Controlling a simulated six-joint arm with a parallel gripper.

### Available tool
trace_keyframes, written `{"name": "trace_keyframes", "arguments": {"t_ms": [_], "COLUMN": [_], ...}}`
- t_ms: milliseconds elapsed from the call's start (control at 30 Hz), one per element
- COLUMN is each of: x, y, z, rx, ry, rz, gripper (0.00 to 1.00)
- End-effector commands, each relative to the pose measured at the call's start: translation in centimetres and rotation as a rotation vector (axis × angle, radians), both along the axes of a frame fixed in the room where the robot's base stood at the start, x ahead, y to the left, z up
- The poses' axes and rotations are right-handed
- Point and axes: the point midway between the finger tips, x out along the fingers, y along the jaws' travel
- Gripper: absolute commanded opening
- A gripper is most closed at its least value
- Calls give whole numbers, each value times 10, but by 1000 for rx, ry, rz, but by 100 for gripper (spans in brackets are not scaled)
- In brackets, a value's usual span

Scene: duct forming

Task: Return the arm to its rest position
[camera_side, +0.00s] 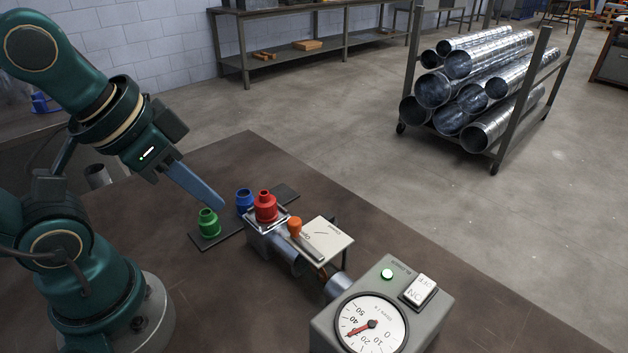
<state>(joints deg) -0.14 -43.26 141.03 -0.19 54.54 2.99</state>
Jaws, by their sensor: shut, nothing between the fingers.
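My gripper (193,185) hangs from my green arm at the left, with its blue-grey fingers pointing down and to the right. The fingers are together and hold nothing. The tips are above the table, close to the blue fitting and the green fitting in the picture. A red fitting (265,207) sits upright on a metal duct piece (283,256). A green fitting (209,224) and a blue fitting (244,201) stand on a dark strip (287,192). An orange-knobbed lever (296,228) lies by a pale labelled plate (329,240).
A grey box (322,333) at the front carries a dial gauge (371,324), a lit green lamp (387,274) and a white rocker switch (419,290). The brown table (472,320) is bare toward the right. A rack of metal pipes (493,128) and a bench (345,42) stand behind.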

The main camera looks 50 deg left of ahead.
Motion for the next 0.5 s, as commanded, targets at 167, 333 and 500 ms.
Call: {"name": "trace_keyframes", "arguments": {"t_ms": [167, 333, 500], "x": [2, 2, 2], "y": [0, 0, 0], "z": [-8, -7, -7], "rx": [-21, -22, -21], "ry": [-11, -9, -9], "rz": [42, 45, 44], "gripper": [0, 0, 0]}}
